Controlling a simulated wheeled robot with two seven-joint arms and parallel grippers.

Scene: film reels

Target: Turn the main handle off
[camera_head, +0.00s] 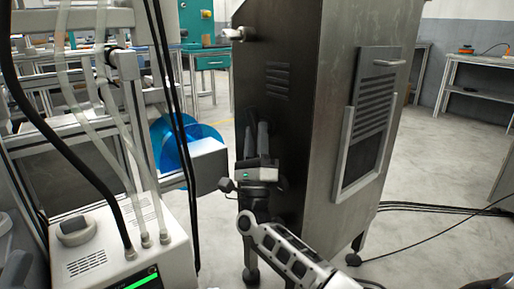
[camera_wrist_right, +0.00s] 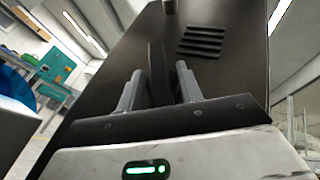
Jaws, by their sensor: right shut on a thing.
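A tall dark metal cabinet (camera_head: 300,110) stands in the middle of the head view. A dark upright handle (camera_wrist_right: 157,72) is on its side face and shows between my right gripper's fingers in the right wrist view. In the head view this handle is hard to make out against the dark panel. My right gripper (camera_head: 256,132) is upright at that face, shut on the dark handle. Its two grey fingers also show in the right wrist view (camera_wrist_right: 160,82), one on each side of the handle. My left gripper is not in view.
A light metal latch (camera_head: 238,34) sticks out near the cabinet's top. A vented panel (camera_head: 370,120) is on its right face. A white machine with hoses (camera_head: 120,240) and a blue reel (camera_head: 172,145) stand at left. Cables (camera_head: 440,208) lie on the floor at right.

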